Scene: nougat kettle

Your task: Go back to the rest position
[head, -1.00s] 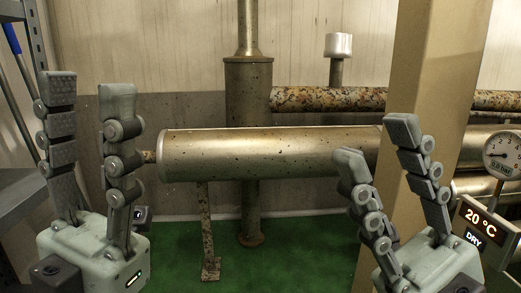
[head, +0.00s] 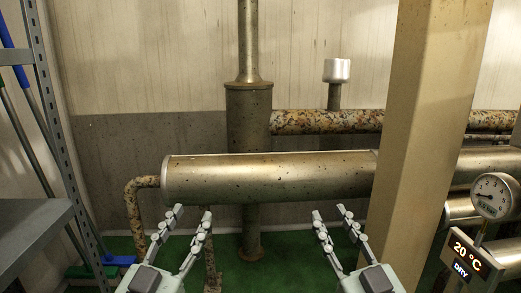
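My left gripper (head: 187,215) is at the lower left of the head view, its two fingers apart and nothing between them. My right gripper (head: 329,214) is at the lower middle right, also with its fingers apart and empty. Both point up and away from me, side by side, in front of the large metal cylinder (head: 268,178). The fingertips overlap the cylinder's lower edge in the picture; I see no clear contact.
A tan column (head: 425,130) stands on the right, with a dial gauge (head: 491,196) and a display (head: 469,257) reading 20 °C and DRY beside it. A grey shelf (head: 35,228) is on the left. A rusty pipe (head: 325,122) runs behind. The green floor (head: 262,277) shows between the grippers.

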